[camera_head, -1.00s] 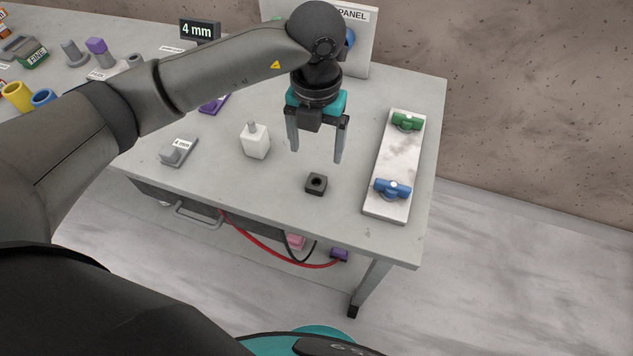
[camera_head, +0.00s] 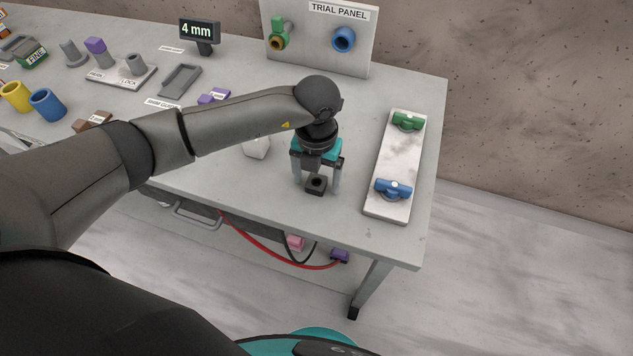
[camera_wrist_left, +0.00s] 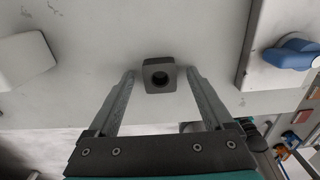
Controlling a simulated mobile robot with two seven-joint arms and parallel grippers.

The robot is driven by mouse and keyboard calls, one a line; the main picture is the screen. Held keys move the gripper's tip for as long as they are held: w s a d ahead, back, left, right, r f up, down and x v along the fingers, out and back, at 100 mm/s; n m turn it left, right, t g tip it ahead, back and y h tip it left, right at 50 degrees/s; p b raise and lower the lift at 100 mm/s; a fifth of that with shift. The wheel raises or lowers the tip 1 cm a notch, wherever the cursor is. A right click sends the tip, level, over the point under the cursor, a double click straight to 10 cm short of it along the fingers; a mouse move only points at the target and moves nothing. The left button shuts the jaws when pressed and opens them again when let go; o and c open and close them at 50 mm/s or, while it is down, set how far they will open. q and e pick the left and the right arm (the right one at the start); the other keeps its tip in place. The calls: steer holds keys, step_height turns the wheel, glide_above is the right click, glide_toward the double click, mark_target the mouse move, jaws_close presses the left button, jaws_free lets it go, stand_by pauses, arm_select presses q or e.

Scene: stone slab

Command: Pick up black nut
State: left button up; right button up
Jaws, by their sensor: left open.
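The black nut (camera_head: 316,184) is a small dark block with a round hole, lying on the grey table near its front edge. In the left wrist view the nut (camera_wrist_left: 159,75) sits just beyond the fingertips, midway between their lines. My left gripper (camera_head: 317,187) is open and low, pointing down, with its fingers on either side of the nut in the head view. My right gripper is not in view.
A white slab (camera_head: 392,165) with a green and a blue valve stands to the right. A white bottle-like block (camera_head: 256,148) is to the left, partly hidden by my arm. The trial panel (camera_head: 320,40) stands at the back. The table's front edge is close.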

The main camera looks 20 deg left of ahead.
arm_select(q)
jaws_close()
stand_by(0.6)
steer(key=shift+r, duration=0.1)
